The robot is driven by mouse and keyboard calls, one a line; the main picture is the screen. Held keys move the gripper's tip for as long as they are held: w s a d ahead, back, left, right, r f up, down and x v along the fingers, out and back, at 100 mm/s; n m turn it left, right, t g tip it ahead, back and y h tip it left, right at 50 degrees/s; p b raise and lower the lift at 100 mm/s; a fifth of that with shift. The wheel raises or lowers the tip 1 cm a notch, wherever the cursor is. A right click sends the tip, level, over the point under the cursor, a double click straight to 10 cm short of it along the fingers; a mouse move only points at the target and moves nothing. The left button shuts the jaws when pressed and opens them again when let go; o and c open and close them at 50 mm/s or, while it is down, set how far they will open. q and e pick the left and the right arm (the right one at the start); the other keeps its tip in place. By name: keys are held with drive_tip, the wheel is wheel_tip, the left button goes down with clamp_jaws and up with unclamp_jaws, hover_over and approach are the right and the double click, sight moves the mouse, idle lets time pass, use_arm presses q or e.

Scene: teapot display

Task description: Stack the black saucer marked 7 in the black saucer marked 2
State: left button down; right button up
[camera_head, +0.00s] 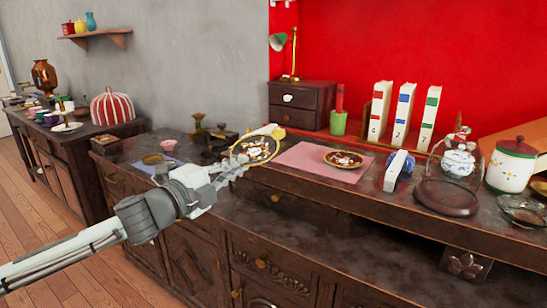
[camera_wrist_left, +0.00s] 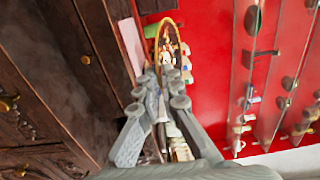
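My left gripper (camera_head: 237,166) is shut on the near edge of a dark saucer (camera_head: 257,149) with a gold rim and a floral pattern. It holds this saucer tilted, at the left end of a pink mat (camera_head: 298,154). In the left wrist view the fingertips (camera_wrist_left: 167,78) close at the edge of the held saucer (camera_wrist_left: 168,40). A second dark, gold-rimmed saucer (camera_head: 344,159) lies flat on the right part of the mat, apart from the held one. I cannot read a number on either saucer. My right gripper is not in view.
Numbered white books (camera_head: 403,115) stand behind the mat. A blue-and-white item (camera_head: 397,168), a glass dome over a teapot (camera_head: 458,163) and a white canister (camera_head: 510,166) stand to the right. The mat between the saucers is clear.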

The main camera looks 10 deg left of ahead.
use_arm(q)
drive_tip(key=s+d+f+y, duration=0.1)
drive_tip(key=s+d+f, duration=0.5)
drive_tip(key=f, duration=0.3)
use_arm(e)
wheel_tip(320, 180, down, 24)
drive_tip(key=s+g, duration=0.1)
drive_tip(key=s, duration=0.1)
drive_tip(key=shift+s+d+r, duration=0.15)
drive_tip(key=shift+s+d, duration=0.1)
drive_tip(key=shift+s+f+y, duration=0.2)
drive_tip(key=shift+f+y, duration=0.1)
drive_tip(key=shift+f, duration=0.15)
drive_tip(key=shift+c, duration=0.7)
use_arm(q)
drive_tip(key=s+a+f+n+t+y, duration=0.1)
drive_tip(key=s+f+n+y, duration=0.3)
drive_tip(key=s, duration=0.4)
wheel_tip(320, 180, down, 3)
drive_tip(key=shift+s+a+r+y, duration=0.2)
drive_tip(key=shift+s+a+y, duration=0.1)
drive_tip(key=shift+y, duration=0.3)
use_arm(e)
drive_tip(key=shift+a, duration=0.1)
